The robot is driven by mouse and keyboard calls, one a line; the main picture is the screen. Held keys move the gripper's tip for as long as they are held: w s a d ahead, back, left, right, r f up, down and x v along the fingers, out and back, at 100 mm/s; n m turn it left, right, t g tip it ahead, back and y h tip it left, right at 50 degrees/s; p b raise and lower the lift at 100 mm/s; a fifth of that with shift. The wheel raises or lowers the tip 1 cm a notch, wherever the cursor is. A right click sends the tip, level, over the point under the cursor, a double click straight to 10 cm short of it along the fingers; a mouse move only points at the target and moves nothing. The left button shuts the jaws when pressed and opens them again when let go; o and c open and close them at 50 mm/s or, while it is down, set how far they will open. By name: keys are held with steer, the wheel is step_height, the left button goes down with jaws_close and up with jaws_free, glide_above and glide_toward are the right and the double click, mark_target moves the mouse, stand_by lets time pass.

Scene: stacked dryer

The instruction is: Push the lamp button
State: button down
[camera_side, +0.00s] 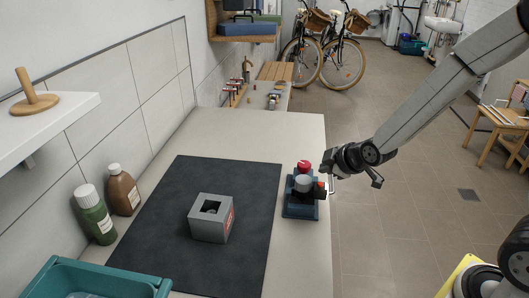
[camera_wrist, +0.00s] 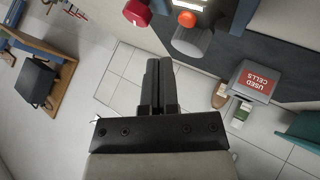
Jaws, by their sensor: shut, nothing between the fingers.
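A small device with a dark teal base (camera_side: 300,205) stands at the right edge of the worktop in the side view. It carries a red knob (camera_side: 304,166), a pale grey cylinder (camera_side: 303,183) and an orange-red part (camera_side: 321,186). In the wrist view the red knob (camera_wrist: 138,12), the orange round part (camera_wrist: 187,19) and the grey cylinder (camera_wrist: 193,41) lie beyond my fingertips. I cannot tell for sure which part is the lamp button. My gripper (camera_wrist: 159,63) is shut and empty. In the side view it is just right of the device; contact cannot be told.
A grey box (camera_side: 209,226) labelled "USED CELLS" in the wrist view stands on a dark mat (camera_side: 170,245). Green (camera_side: 95,215) and brown (camera_side: 122,190) bottles stand by the wall. A teal bin (camera_side: 60,275) is at the front left.

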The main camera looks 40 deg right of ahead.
steer(key=shift+r, duration=2.15)
steer(key=s+a+f+m+g, duration=0.1)
steer(key=s+f+m+g, duration=0.1)
steer(key=s, duration=0.5)
steer(key=s+a+f+m+g, duration=0.1)
steer(key=s+f+m+g, duration=0.2)
steer(key=s+m, duration=0.3)
steer(key=shift+s+a+f+g, duration=0.15)
steer(key=shift+s+a+g, duration=0.1)
steer(key=shift+s+g, duration=0.45)
steer(key=shift+w, duration=0.15)
